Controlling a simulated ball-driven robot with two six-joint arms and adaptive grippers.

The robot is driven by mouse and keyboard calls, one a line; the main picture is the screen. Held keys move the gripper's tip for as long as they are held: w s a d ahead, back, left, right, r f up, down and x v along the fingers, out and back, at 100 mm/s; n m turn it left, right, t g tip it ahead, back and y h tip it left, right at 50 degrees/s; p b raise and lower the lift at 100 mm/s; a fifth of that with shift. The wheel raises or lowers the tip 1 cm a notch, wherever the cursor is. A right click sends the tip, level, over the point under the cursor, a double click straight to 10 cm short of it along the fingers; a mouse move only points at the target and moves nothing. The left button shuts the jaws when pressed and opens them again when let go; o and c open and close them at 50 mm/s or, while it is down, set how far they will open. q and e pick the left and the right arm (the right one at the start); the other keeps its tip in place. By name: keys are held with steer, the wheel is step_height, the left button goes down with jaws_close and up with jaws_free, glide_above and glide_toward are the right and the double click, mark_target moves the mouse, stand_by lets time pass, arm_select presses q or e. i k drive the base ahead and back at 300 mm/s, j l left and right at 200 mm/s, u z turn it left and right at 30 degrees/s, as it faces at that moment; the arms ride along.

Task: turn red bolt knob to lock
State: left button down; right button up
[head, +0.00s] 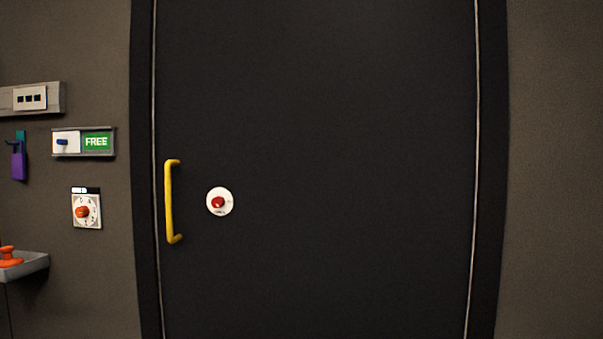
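The red bolt knob (217,202) sits in the middle of a round white plate (226,209) on the black door (330,170). Small dark marks show on the plate, too small to read. The knob is to the right of the yellow door handle (169,203), apart from it. Neither of my grippers shows in the head view, and nothing touches the knob.
Left of the door, the wall carries a green FREE sign (97,142), an orange dial (83,212), a white switch plate (30,98), a hanging purple item (18,162) and a grey shelf (32,265) with an orange object (9,257). The space before the door looks clear.

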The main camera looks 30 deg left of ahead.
mark_target(217, 202)
steer(key=j+u, duration=0.1)
steer(key=u, duration=1.25)
